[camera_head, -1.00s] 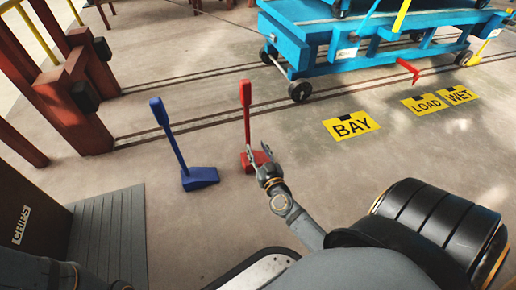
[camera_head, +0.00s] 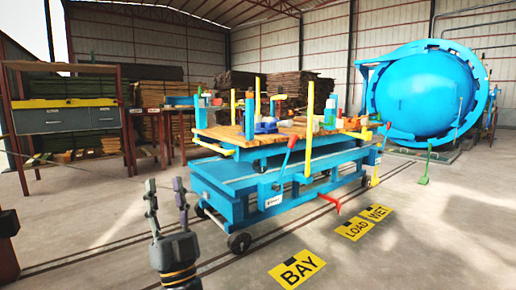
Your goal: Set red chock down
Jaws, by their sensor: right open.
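My right gripper (camera_head: 165,190) stands upright at the lower left of the view. Its two fingers are spread, with nothing between them. Behind it is bare concrete floor, and the blue cart is to its right. My left gripper is not in view.
Yellow BAY (camera_head: 297,268), LOAD (camera_head: 355,229) and WET (camera_head: 378,213) signs mark the floor. A blue autoclave (camera_head: 420,92) stands behind. Open floor lies at left.

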